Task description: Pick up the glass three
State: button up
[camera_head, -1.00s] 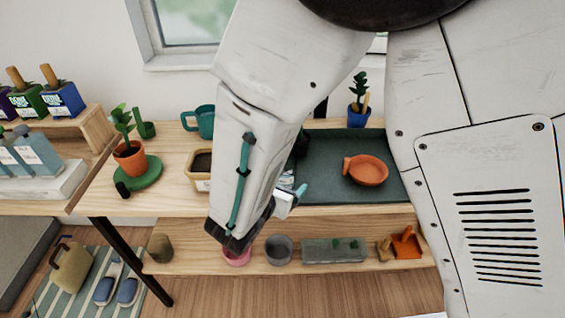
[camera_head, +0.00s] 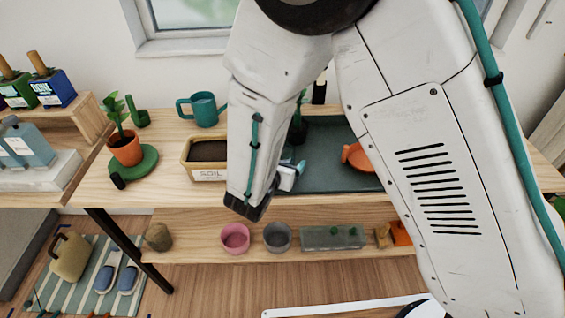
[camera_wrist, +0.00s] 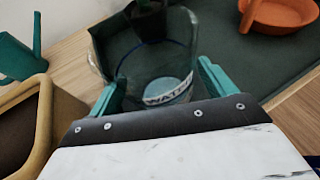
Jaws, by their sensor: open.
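A clear glass (camera_wrist: 125,55) with a white label reading roughly "WATTE" near its base shows in the wrist view. My gripper (camera_wrist: 160,86) is open, with one teal finger to each side of the label. The glass appears between or just beyond the fingertips; I cannot tell whether they touch it. In the head view my arm hides most of the gripper and the glass, and only a white block and a bit of teal finger (camera_head: 299,167) show.
A dark green tray (camera_head: 335,180) lies on the wooden table, with an orange dish (camera_head: 357,157) on it. Pots, including a pink one (camera_head: 235,238), stand on the lower shelf.

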jog(key=c, duration=1.2)
jog(key=shift+r, duration=0.15)
